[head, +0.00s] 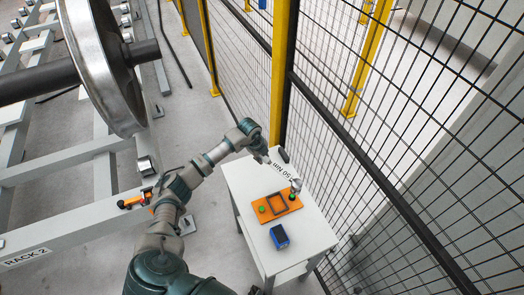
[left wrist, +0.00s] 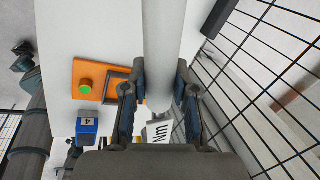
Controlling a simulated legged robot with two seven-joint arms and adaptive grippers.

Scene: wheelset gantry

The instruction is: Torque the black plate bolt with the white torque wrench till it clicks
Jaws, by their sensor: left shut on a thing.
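My left gripper (head: 266,156) is above the far left part of the white table. In the left wrist view its two fingers (left wrist: 163,82) are closed on either side of the white torque wrench (left wrist: 165,35), a thick white bar that reaches away between them. In the head view the wrench is hard to pick out against the white tabletop. A white label ending in "Nm" (left wrist: 160,131) shows below the bar in the wrist view, and "50 Nm" (head: 283,170) reads in the head view. I cannot make out a black plate bolt. My right gripper is not in view.
The white table (head: 290,228) carries an orange tray (head: 266,209) with a dark frame and green button, and a blue box (head: 279,237). Mesh fence (head: 400,130) stands close behind. A large wheelset (head: 108,65) sits on a pale rack (head: 75,226) at left.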

